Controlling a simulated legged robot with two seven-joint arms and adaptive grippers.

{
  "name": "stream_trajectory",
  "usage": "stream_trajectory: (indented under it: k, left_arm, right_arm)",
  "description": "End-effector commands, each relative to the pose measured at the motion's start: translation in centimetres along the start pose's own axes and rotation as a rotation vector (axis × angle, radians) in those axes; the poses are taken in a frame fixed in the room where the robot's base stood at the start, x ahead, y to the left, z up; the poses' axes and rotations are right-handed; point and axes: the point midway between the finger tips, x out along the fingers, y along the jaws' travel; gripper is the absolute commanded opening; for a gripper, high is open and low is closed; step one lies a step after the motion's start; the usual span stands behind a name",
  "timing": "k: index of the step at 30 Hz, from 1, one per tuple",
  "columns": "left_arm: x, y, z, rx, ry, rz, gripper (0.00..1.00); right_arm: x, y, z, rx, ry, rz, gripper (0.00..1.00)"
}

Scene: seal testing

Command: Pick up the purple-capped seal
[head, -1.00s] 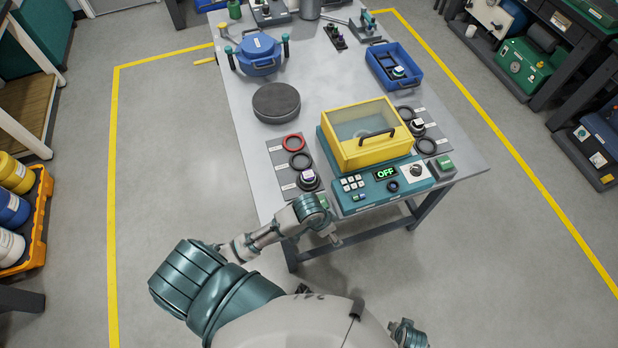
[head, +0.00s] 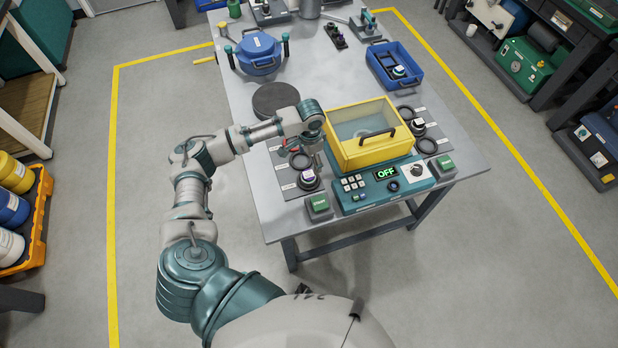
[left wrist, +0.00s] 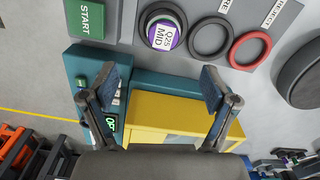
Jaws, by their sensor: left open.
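The purple-capped seal (head: 309,177) sits on the grey mat (head: 287,192) at the left of the test box, in the slot nearest the table's front. In the left wrist view the seal (left wrist: 163,30) shows its purple top, a white label reading MID and a dark round body. My left gripper (head: 306,147) hangs over the mat, behind the seal in the head view and partly hidden by its own wrist. In the left wrist view the left gripper (left wrist: 158,84) is open and empty, its fingers apart, with the seal beyond the tips. My right gripper is out of view.
The yellow-framed box (head: 365,150) on the teal tester (head: 382,187) stands close right of the left gripper. A black ring (left wrist: 210,36) and a red ring (left wrist: 250,48) lie beside the seal. A green START button (head: 319,205) is in front. A dark disc (head: 272,99) lies behind.

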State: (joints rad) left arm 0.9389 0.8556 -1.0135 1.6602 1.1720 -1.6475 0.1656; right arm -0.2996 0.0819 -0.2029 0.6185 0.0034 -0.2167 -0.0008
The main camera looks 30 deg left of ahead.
Motion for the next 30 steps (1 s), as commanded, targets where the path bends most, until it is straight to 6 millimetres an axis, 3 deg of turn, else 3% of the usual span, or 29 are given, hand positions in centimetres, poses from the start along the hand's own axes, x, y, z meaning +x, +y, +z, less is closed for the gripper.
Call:
stream_trajectory:
  k: [1,6,14,21,30]
  left_arm:
    - [1.4,0.0,0.1,0.000,-0.004,0.001,0.86]
    - [4.6,0.0,0.1,0.001,0.000,0.001,0.86]
    - [6.7,-0.2,0.1,0.001,0.000,0.000,0.86]
    - [10.4,-0.4,0.1,0.002,-0.001,0.000,0.86]
    - [11.1,-0.5,0.1,0.003,0.001,-0.001,0.86]
  right_arm:
    - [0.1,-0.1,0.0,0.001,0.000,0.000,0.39]
    - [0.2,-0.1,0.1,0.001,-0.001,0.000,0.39]
    - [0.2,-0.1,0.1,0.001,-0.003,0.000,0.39]
    - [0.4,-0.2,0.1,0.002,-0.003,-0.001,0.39]
    - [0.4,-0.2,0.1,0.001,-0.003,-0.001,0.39]
